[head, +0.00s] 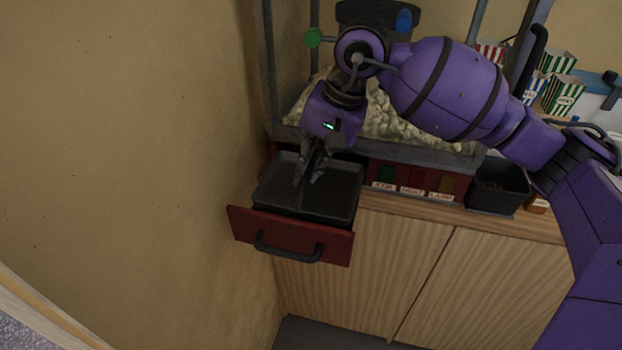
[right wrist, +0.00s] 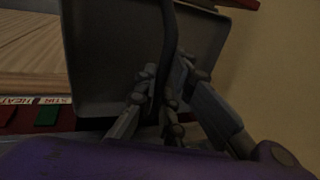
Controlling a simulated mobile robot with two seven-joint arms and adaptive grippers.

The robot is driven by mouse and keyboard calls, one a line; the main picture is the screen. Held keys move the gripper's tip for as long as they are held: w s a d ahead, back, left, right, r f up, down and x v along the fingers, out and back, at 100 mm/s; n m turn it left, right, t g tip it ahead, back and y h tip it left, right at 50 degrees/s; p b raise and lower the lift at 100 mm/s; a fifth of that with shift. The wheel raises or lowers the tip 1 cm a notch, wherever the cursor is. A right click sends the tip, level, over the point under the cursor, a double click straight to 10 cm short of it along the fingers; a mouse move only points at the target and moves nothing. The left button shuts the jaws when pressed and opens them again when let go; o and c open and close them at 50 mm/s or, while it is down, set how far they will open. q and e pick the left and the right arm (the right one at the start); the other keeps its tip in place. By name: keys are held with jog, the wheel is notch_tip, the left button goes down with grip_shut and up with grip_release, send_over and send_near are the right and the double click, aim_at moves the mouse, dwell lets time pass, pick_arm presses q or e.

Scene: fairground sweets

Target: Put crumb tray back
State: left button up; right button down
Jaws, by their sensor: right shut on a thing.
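The crumb tray (head: 343,190) is a shallow dark grey tray. It sits level at the pulled-out red-fronted drawer (head: 290,236) below the popcorn machine. My right gripper (head: 309,178) reaches down over the tray from above, its fingers pointing into it. In the right wrist view the tray (right wrist: 92,50) fills the upper middle, and my right gripper (right wrist: 166,80) is shut on a dark upright strip of it that runs between the fingers. The exact contact is dark and partly hidden. My left gripper is not in view.
The popcorn machine (head: 385,143) stands on the wooden counter with popcorn inside. Labelled coloured switches (head: 412,188) are right of the tray opening. A black bin (head: 497,190) stands further right. A bare wall (head: 150,150) is close on the left. Striped boxes (head: 562,92) stand at the back right.

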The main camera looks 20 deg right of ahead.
aim_at(315, 160)
jog(key=shift+w+d+f, duration=0.15)
jog(key=shift+w+f, duration=0.35)
jog(key=shift+f, duration=0.1)
jog(key=shift+w+d+f, duration=0.15)
jog(key=shift+w+f, duration=0.35)
jog(key=shift+f, duration=0.1)
jog(key=shift+w+f, duration=0.15)
jog(key=shift+f, duration=1.6)
jog(key=shift+f, duration=0.15)
jog(key=c, duration=2.3)
grip_release()
jog(key=shift+f, duration=0.1)
jog(key=o, duration=0.4)
jog(key=shift+o, duration=0.2)
